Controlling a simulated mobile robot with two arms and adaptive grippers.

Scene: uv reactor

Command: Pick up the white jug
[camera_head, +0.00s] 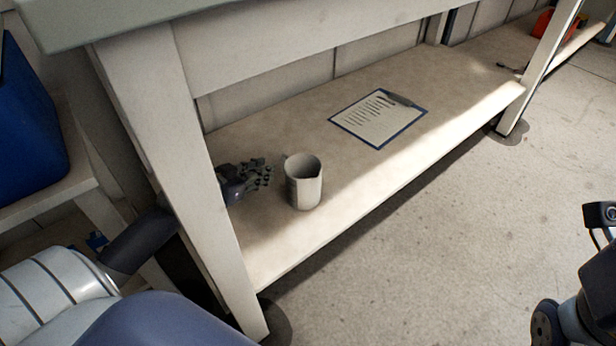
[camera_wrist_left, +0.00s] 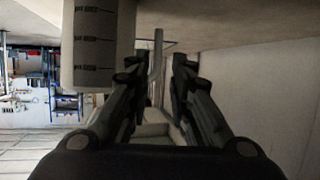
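The white jug (camera_head: 304,184) stands upright on the lower shelf of the bench, near the left leg. It has a spout at the rim. My left gripper (camera_head: 266,174) is just left of the jug, reaching in from behind the bench leg. In the left wrist view the two fingers (camera_wrist_left: 157,68) are open. The jug (camera_wrist_left: 97,45), with dark marks on its side, appears beside the left finger. A thin upright bar, which looks like its handle, shows between the fingertips. I cannot tell whether the fingers touch it. My right gripper's fingers are out of view.
The shelf (camera_head: 262,252) carries a clipboard with paper (camera_head: 379,118) behind and right of the jug. The bench leg (camera_head: 190,165) stands close to my left arm, and the tabletop is above. A blue container (camera_head: 28,125) is at far left. Open floor (camera_head: 440,270) lies in front.

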